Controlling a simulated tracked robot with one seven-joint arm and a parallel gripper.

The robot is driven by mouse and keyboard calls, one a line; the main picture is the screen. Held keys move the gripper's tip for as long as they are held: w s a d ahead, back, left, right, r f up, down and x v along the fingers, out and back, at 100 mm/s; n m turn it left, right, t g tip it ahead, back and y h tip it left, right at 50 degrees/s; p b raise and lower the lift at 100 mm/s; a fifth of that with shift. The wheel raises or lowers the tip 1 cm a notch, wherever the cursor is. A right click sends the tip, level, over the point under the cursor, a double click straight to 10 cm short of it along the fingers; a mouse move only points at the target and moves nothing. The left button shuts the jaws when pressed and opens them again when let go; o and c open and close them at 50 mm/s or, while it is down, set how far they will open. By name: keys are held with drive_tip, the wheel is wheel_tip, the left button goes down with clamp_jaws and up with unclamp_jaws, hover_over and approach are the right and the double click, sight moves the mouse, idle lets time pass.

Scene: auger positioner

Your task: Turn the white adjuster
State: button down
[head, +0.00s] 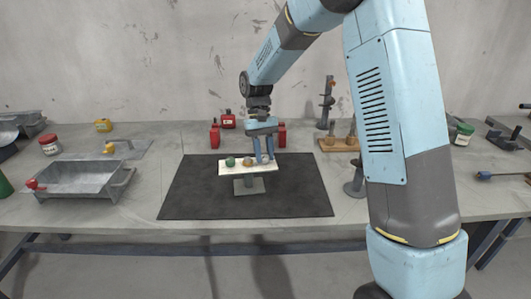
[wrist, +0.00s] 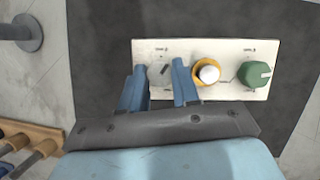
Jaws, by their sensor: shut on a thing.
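A pale panel (head: 233,169) sits on a stand on the black mat; it also shows in the wrist view (wrist: 228,86). It carries a green knob (wrist: 254,75) and a yellow-ringed knob with a white cap (wrist: 207,73) in the middle. My gripper (head: 264,158) reaches down to the panel's right end in the head view. In the wrist view my gripper (wrist: 159,68) has its blue fingers on both sides of the white adjuster (wrist: 160,74), a pale knob with a dark mark. The gripper is shut on it; the fingers hide part of its sides.
The black mat (head: 190,197) is bare around the stand. A grey metal tray (head: 82,179) is at left. Red bottles (head: 214,135) stand behind the panel, and a wooden rack (head: 338,144) stands behind right. A dark post with a round base (head: 355,185) stands right of the mat.

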drive_tip(key=shift+a+n+t+h, duration=0.1)
drive_tip(key=shift+n+t+h, duration=0.4)
drive_tip(key=shift+n, duration=1.5)
drive_tip(key=shift+s+n+h, duration=0.1)
drive_tip(key=shift+n+h, duration=0.5)
drive_tip(key=shift+n, duration=0.6)
idle(0.5)
drive_tip(key=c, duration=0.8)
unclamp_jaws()
drive_tip(key=v, duration=1.3)
drive_tip(key=shift+a+r, duration=0.1)
drive_tip(key=shift+r, duration=0.25)
